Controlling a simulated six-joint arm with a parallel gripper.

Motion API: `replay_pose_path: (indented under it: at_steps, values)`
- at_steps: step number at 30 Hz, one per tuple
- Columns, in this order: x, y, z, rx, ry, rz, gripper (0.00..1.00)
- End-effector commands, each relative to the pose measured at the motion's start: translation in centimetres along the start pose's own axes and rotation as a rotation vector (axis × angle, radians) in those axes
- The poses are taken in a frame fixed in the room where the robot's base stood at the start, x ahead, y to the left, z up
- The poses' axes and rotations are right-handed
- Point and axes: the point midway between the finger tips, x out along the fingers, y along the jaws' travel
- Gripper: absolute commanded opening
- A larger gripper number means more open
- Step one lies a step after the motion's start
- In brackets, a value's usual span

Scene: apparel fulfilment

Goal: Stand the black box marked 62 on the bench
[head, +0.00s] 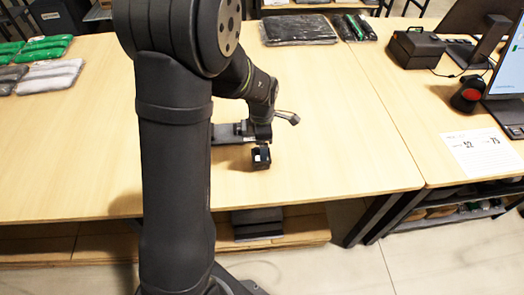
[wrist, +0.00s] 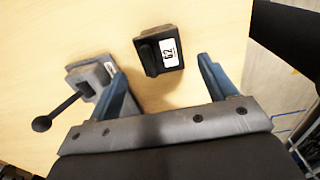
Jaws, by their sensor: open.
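In the head view the small dark box (head: 261,163) is just in front of my gripper (head: 258,141). In the wrist view my gripper (wrist: 161,68) is open, with its blue fingers either side of the near end of the box and gaps on both sides. It holds nothing. I cannot tell whether the fingertips are level with the box or above it.
A grey fixture with a black-knobbed lever (wrist: 92,78) stands close beside the left finger. Bagged garments (head: 50,75) lie at the far left, a dark bag (head: 298,28) at the back. A monitor and scanner (head: 467,95) stand at right. The bench front is clear.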

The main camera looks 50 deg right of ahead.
Motion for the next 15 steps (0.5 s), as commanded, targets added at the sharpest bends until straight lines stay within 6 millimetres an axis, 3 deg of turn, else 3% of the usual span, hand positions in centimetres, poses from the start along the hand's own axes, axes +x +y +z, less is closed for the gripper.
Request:
replay_pose_path:
  at_steps: [6, 15]
  values:
    - [-3.9, 0.1, 0.0, 0.000, -0.001, 0.003, 0.77]
    - [-5.3, 0.0, 0.0, 0.000, 0.000, 0.000, 0.77]
